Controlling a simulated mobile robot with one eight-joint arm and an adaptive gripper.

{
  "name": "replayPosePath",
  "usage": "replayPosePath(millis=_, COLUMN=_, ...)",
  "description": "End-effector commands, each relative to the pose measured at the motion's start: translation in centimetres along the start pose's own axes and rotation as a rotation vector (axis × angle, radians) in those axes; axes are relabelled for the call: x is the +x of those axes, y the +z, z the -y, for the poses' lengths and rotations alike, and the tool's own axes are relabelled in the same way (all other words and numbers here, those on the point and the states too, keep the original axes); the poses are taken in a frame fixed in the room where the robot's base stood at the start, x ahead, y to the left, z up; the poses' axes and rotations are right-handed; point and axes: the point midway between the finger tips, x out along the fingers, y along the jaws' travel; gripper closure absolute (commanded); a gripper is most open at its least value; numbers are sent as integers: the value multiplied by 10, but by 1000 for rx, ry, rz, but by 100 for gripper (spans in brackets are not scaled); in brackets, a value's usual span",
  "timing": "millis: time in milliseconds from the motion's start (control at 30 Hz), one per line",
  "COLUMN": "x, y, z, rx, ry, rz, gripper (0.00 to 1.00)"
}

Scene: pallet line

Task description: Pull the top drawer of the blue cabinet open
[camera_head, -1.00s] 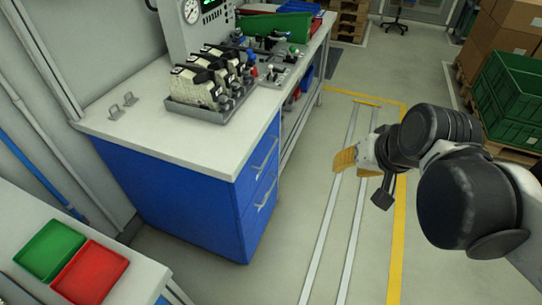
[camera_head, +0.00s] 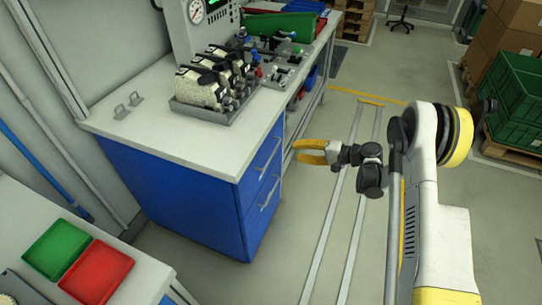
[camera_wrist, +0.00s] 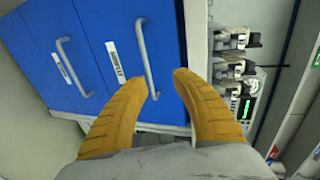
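The blue cabinet (camera_head: 190,195) stands under a pale worktop, left of centre in the head view. Its top drawer (camera_head: 257,166) looks shut, with a grey bar handle (camera_head: 265,153). In the wrist view the top drawer's handle (camera_wrist: 147,55) is the one nearer the worktop edge. My gripper (camera_head: 297,152) has yellow fingers and is to the right of that handle, pointing at the drawer front. In the wrist view my gripper (camera_wrist: 162,82) is open and empty, and the handle's near end shows between the fingertips. I cannot tell how far apart they are.
The lower drawer has a similar handle (camera_head: 268,194). A grey tray of parts (camera_head: 205,113) and other gear stand on the worktop (camera_head: 160,135). Green (camera_head: 57,249) and red (camera_head: 97,271) bins sit at lower left. Open floor lies right of the cabinet.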

Motion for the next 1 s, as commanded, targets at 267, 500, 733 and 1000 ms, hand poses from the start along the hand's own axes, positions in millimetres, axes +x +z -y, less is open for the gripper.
replayPosePath(millis=267, x=13, y=12, z=-40, rx=24, ry=-101, rz=25, gripper=68)
replayPosePath(millis=500, x=50, y=15, z=-40, rx=24, ry=-104, rz=29, gripper=68)
replayPosePath(millis=733, x=94, y=16, z=-35, rx=24, ry=-103, rz=28, gripper=68)
replayPosePath(millis=1000, x=117, y=15, z=-31, rx=25, ry=-103, rz=26, gripper=68)
